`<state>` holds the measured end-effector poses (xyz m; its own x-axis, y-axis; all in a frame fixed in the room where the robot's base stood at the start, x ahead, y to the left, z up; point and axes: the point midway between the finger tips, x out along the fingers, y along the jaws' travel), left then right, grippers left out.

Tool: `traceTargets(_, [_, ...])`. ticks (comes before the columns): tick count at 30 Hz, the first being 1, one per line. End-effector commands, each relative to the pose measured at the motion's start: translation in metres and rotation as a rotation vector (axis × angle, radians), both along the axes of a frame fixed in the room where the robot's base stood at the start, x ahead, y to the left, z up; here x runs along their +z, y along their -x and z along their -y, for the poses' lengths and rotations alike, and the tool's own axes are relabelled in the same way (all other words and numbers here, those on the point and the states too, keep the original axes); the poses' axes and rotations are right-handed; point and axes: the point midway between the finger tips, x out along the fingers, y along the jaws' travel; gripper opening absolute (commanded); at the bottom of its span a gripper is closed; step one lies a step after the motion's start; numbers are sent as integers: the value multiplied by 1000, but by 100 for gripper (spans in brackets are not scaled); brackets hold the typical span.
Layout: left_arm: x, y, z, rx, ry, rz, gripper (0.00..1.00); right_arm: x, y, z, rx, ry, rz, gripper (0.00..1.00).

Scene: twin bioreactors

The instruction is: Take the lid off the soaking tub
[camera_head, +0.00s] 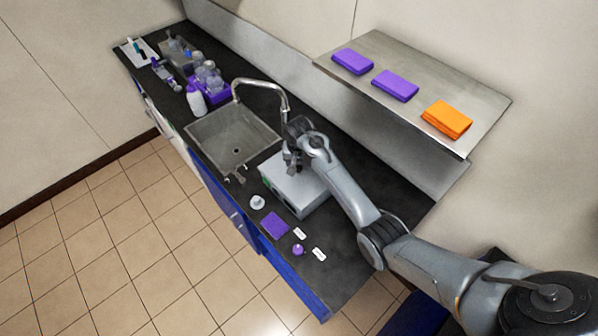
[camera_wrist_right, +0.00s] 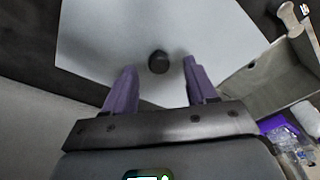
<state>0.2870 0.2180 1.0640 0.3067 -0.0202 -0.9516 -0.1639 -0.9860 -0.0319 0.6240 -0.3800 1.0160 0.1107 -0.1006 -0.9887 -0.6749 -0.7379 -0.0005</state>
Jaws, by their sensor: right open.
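The soaking tub (camera_head: 308,194) is a pale grey box on the dark counter, just right of the sink. Its flat lid (camera_wrist_right: 100,40) fills much of the right wrist view and has a round black knob (camera_wrist_right: 159,62) on top. My right gripper (camera_head: 292,168) is above the lid, pointing down. In the wrist view its two purple fingers (camera_wrist_right: 160,84) are apart and empty, with the knob slightly beyond the tips and between their lines. The gripper hides the knob in the head view. My left gripper is in neither view.
The sink (camera_head: 232,140) and its tall curved tap (camera_head: 262,84) stand left of the tub. A purple square (camera_head: 274,225) and small white items lie in front. A shelf (camera_head: 420,70) with purple and orange cloths overhangs the counter behind. Bottles stand in a purple rack (camera_head: 222,96).

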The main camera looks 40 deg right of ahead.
Motion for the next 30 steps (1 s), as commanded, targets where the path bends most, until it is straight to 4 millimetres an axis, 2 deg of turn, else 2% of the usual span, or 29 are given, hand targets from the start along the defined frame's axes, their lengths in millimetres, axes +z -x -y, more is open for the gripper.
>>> traceTargets(5, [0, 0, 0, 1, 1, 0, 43, -16, -1, 2, 0, 0, -1, 57])
traceTargets(13, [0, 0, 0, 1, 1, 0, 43, -18, -1, 2, -1, 0, 0, 57])
traceTargets(24, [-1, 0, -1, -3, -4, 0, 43, -18, -1, 2, -1, 0, 0, 2])
traceTargets(30, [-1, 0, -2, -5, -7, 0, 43, -18, -2, 2, -1, 0, 2, 0])
